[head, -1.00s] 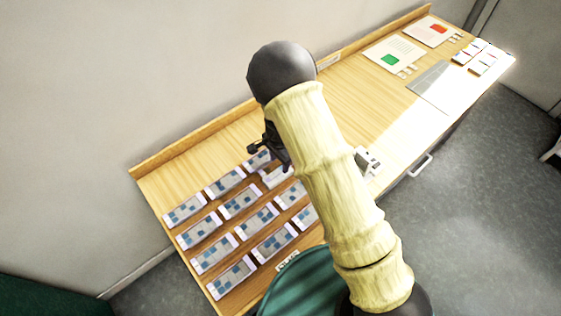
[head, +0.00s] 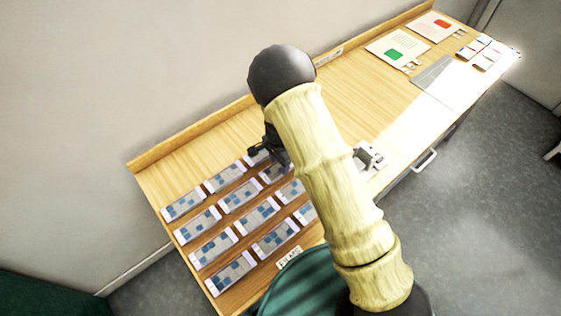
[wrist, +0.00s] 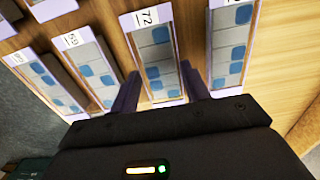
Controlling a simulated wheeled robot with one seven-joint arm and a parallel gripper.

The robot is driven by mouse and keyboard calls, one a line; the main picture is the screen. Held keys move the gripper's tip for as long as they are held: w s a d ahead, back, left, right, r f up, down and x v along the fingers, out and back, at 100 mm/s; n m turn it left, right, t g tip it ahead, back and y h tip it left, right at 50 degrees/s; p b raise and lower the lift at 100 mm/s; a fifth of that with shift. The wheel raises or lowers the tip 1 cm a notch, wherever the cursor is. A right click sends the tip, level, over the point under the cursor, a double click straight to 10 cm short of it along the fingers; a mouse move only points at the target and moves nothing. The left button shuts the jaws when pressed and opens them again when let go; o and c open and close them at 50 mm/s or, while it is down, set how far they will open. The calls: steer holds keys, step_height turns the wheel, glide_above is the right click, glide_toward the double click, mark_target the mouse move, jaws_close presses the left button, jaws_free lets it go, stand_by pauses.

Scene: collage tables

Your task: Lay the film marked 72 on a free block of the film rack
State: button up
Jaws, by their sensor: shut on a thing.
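The film marked 72 (wrist: 155,55) is a grey strip with blue squares and a white numbered end. It lies between the two fingers of my gripper (wrist: 160,90) in the wrist view, and the gripper is shut on it. In the head view my gripper (head: 270,152) is over the far right part of the film rack (head: 222,210), partly hidden by my arm. The held film (head: 277,172) lines up there with the other films. I cannot tell whether it rests fully on its block.
Other films (wrist: 231,40) lie close on both sides, including one to the left (wrist: 90,65). A grey metal device (head: 369,155) stands right of my arm. Cards (head: 397,49) and small white boxes (head: 480,52) are at the far end.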

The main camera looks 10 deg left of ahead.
steer(key=o, duration=1)
step_height(320, 180, up, 17)
steer(key=shift+r+b, duration=0.15)
steer(key=shift+b, duration=0.7)
